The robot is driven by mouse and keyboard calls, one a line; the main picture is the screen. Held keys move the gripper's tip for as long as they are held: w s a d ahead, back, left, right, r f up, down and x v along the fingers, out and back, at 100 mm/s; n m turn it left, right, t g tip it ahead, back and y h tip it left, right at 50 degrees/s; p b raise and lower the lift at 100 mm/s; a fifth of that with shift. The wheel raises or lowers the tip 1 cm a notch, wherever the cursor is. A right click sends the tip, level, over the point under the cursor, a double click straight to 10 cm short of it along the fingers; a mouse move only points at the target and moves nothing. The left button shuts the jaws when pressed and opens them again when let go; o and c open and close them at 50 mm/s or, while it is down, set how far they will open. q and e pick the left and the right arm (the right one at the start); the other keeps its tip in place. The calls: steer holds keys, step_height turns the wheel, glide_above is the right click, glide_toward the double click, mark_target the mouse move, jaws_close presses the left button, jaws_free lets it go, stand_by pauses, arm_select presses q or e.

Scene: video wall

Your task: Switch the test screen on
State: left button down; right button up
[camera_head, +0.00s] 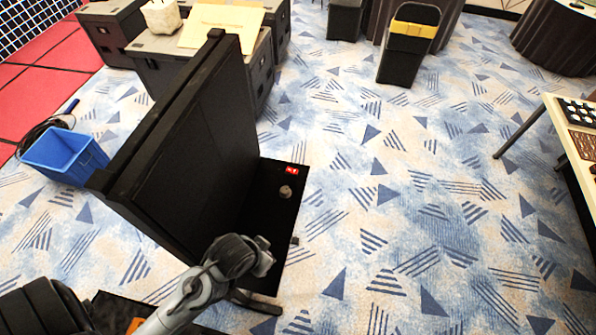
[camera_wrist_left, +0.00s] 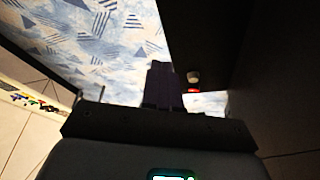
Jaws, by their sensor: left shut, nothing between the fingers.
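The test screen (camera_head: 195,140) is a large black panel standing upright, seen at an angle in the head view; its visible face is dark. At its foot is a black base (camera_head: 262,205) with a small red part with white marks (camera_head: 292,171) and a grey knob (camera_head: 286,191). My left gripper (camera_head: 265,252) is over the near part of the base, on the near side of the knob and apart from it. In the left wrist view its fingers (camera_wrist_left: 162,84) are together and empty; a pale round knob (camera_wrist_left: 193,77) and a red part (camera_wrist_left: 194,90) show just right of them. My right gripper is out of view.
A blue bin (camera_head: 65,157) stands left of the screen. Black cases (camera_head: 160,72) stand behind it. A table (camera_head: 575,135) with small items is at the right edge. The patterned carpet right of the base is clear.

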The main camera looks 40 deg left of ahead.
arm_select(q)
steer(key=w+a+f+n+t+y+b, duration=0.1)
steer(key=w+a+f+n+b, duration=0.2)
steer(key=w+a+n+b, duration=0.2)
steer(key=w+a+f+n+t+b, duration=0.1)
steer(key=w+a+f+n+b, duration=0.3)
steer(key=w+a+n, duration=0.3)
steer(key=w+a+f+n+t+y+b, duration=0.1)
steer(key=w+a+f+n+b, duration=0.2)
steer(key=w+n, duration=1)
steer(key=shift+w+a+f+n+t+y+b, duration=0.3)
steer(key=shift+w+a+b, duration=1.2)
steer(key=shift+w, duration=4.95)
steer(key=b, duration=0.8)
glide_above(290, 172)
steer(key=f, duration=0.6)
steer(key=shift+w+d+f, duration=0.2)
steer(key=shift+w+d, duration=0.05)
steer(key=shift+d, duration=0.15)
steer(key=shift+s+a+f, duration=0.1)
steer(key=shift+a+f, duration=0.1)
steer(key=shift+f, duration=0.25)
steer(key=shift+s+a+f, duration=0.1)
steer(key=shift+a+f, duration=0.05)
steer(key=shift+f, duration=0.3)
steer(key=shift+f, duration=0.15)
steer(key=shift+a+f, duration=0.1)
steer(key=shift+f, duration=0.15)
